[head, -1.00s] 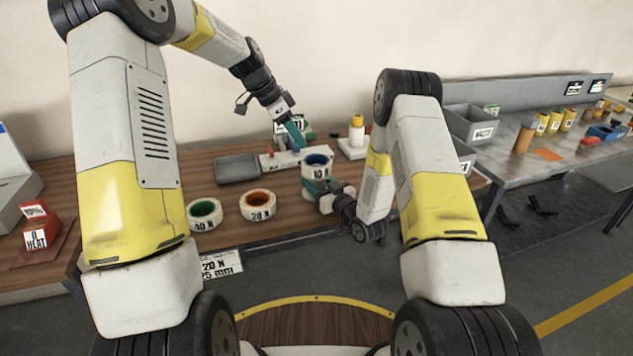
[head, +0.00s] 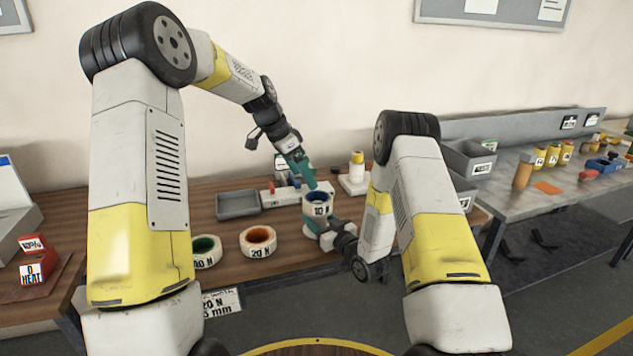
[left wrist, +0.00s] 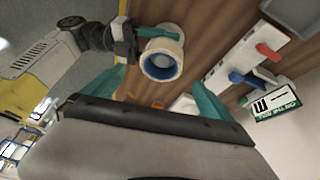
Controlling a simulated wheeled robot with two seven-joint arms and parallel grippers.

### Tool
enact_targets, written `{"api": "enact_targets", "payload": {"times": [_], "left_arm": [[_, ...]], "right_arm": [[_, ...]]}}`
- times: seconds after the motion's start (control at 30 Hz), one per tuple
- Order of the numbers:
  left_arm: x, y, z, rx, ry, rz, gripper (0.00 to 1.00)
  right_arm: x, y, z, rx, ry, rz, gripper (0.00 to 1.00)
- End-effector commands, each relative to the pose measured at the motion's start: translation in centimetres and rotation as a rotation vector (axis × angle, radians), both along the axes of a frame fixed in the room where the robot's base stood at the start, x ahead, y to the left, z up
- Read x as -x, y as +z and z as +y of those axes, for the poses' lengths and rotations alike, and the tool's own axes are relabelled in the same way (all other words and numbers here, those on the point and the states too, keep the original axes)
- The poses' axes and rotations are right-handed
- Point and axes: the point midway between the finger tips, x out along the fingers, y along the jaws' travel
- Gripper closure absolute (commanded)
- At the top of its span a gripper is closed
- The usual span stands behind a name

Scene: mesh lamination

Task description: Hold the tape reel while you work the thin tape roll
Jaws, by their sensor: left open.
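A white tape reel with a blue core, marked 10 N (head: 318,209), stands upright near the table's front edge. It also shows in the left wrist view (left wrist: 163,58). My right gripper (head: 318,230) has its teal fingers against the reel's lower side and appears closed on it; the far finger is partly hidden. My left gripper (head: 305,172) is open and empty, just above and behind the reel. In the left wrist view its teal fingers (left wrist: 155,92) are spread wide, with the reel beyond the gap. I cannot tell a separate thin tape roll from the reel.
A green-cored roll (head: 206,250) and an orange-cored roll (head: 258,241) lie left of the reel. Behind are a grey tray (head: 238,205), a white fixture with red and blue parts (head: 268,196) and a yellow-capped bottle (head: 357,166). A grey bench (head: 560,170) stands at right.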

Motion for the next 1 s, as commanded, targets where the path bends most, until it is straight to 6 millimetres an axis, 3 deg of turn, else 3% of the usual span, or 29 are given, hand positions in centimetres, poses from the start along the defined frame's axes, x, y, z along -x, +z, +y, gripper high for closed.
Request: {"api": "enact_targets", "payload": {"times": [0.2,0.5,0.77,1.0], "left_arm": [[-0.1,0.5,-2.2,-0.111,0.293,0.132,0.0],[-0.3,1.8,-3.8,-0.233,0.693,0.192,0.0],[-0.4,2.0,-4.1,-0.258,0.819,0.191,0.0],[-0.8,-1.3,-4.2,-0.26,0.823,0.194,0.0]], "right_arm": [[0.0,0.0,0.0,0.001,-0.001,-0.001,1.0],[0.0,0.0,0.0,0.001,-0.001,-0.001,1.0],[0.0,0.0,0.0,0.001,-0.001,-0.001,1.0],[0.0,0.0,0.0,0.0,-0.001,-0.001,1.0]]}}
